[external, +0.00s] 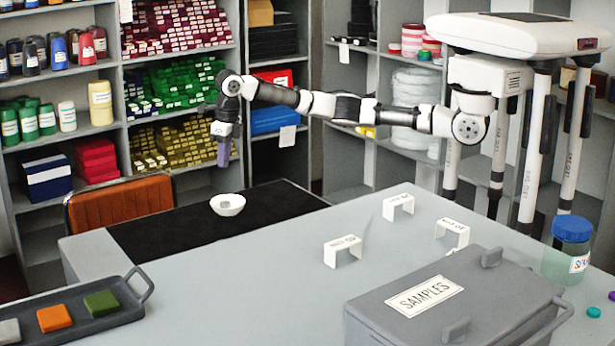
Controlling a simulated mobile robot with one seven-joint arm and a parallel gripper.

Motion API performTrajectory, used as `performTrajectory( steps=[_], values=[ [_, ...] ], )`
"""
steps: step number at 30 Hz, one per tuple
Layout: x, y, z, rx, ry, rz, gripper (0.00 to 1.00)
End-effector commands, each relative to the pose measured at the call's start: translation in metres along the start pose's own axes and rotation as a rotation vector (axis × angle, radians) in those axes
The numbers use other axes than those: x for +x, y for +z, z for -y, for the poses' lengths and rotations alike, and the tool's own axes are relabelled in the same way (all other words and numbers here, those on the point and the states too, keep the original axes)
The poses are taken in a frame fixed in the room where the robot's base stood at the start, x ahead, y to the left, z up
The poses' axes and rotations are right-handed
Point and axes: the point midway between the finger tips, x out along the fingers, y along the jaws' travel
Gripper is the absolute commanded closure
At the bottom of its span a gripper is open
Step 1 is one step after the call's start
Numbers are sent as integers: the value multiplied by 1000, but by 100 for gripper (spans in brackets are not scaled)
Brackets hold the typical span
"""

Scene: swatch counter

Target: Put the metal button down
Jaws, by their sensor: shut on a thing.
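My gripper (223,154) hangs at the end of my outstretched arm, pointing down, above the far part of the counter. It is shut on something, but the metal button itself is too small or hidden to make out. Below and slightly right of the gripper, a small white bowl (228,209) stands on a black mat (170,232). The gripper is well above the bowl and apart from it. I cannot see what is in the bowl.
A tray (92,325) with colored swatches lies front left. A grey SAMPLES box (455,315), small white labelled stands (343,251) and a blue-lidded jar (567,250) occupy the right. An orange chair (120,208) stands behind the mat. The counter's middle (240,285) is clear.

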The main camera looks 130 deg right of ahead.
Motion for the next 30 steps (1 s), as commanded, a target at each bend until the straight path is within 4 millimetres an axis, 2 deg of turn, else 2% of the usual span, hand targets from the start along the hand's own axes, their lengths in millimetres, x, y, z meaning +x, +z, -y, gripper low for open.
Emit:
performTrajectory(
  steps=[3, 9, 16, 23, 30],
  values=[
    [30, -4, 1, -1, -1, -3, 98],
    [64, -8, 0, -1, 0, 0, 98],
    [81, -10, 0, 0, 0, -1, 98],
    [112, -14, 1, 1, -1, -1, 98],
    [114, -14, 0, 0, 0, 0, 98]
  ],
)
